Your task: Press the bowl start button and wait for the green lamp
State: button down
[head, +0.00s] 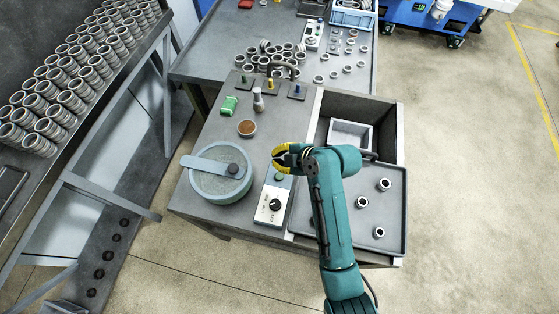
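The bowl (224,187) is a round grey drum with a flat bar across its top, standing at the left front of the bench. To its right is a control box (264,215) with a pale front panel and a black knob (274,205). A small green round part (279,177) sits on the box's far end; I cannot tell whether it is the button or a lamp, or whether it is lit. My gripper (279,160), black and yellow, is just beyond this green part, above the bench. Its fingers are too small and overlapped to tell open from shut.
A dark tray (345,228) with 3 metal rings lies right of the box, partly behind my arm. A brown-filled cup (247,128), a green block (229,105) and a small bottle (258,99) stand farther back. Many rings crowd the rear table (215,58).

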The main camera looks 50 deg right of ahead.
aim_at(278, 174)
notch_tip(278, 174, down, 8)
jog(key=b, duration=0.5)
jog(key=shift+f+b, duration=0.1)
jog(key=shift+b, duration=0.3)
dwell(0.7)
jog(key=shift+f+b, duration=0.35)
jog(key=shift+f, duration=0.1)
jog(key=shift+f+b, duration=0.35)
jog(key=shift+f, duration=0.1)
dwell(0.5)
jog(key=shift+r+p, duration=0.7)
jog(key=shift+r, duration=0.2)
notch_tip(278, 174, up, 5)
jog(key=p, duration=0.4)
jog(key=shift+r, duration=0.1)
